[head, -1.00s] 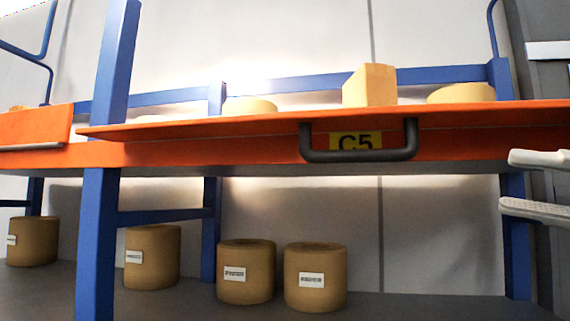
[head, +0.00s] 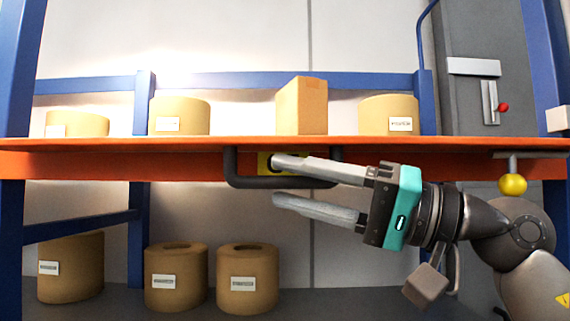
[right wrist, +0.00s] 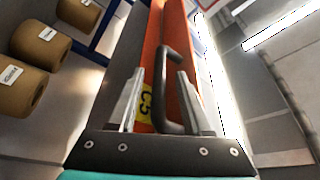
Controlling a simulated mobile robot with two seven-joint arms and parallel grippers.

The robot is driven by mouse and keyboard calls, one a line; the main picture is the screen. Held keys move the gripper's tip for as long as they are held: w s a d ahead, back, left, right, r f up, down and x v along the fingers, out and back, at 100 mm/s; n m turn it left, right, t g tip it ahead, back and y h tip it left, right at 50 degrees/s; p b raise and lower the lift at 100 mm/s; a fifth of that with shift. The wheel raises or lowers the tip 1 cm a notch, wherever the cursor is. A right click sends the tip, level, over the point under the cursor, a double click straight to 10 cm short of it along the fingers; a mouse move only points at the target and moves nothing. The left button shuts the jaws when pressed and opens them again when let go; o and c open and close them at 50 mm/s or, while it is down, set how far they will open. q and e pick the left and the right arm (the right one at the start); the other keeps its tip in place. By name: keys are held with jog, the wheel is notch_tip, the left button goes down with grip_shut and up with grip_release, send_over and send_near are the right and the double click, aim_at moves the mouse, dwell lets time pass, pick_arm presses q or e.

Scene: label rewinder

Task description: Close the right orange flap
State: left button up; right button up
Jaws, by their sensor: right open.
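The right orange flap (head: 130,165) hangs low along the shelf front, so the rolls behind it show above its edge. Its black handle (head: 248,182) is at the flap's middle, around a yellow label partly hidden by my gripper. My right gripper (head: 279,180) reaches in from the right and is open, one finger above the handle bar and one below. In the right wrist view the handle (right wrist: 163,100) shows between the spread fingers (right wrist: 160,73), with the C5 label (right wrist: 146,101) beside it. I cannot tell whether a finger touches it. My left gripper is out of view.
Tan rolls (head: 180,116) and a tan block (head: 301,106) stand on the upper shelf. More rolls (head: 247,280) stand below. Blue posts (head: 22,90) frame the bay. A yellow ball (head: 512,184) and a grey panel (head: 480,40) are at the right.

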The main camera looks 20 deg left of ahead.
jog(key=shift+x, duration=0.8)
jog(key=shift+f, duration=0.1)
jog(key=shift+c, duration=0.4)
grip_shut()
dwell(0.4)
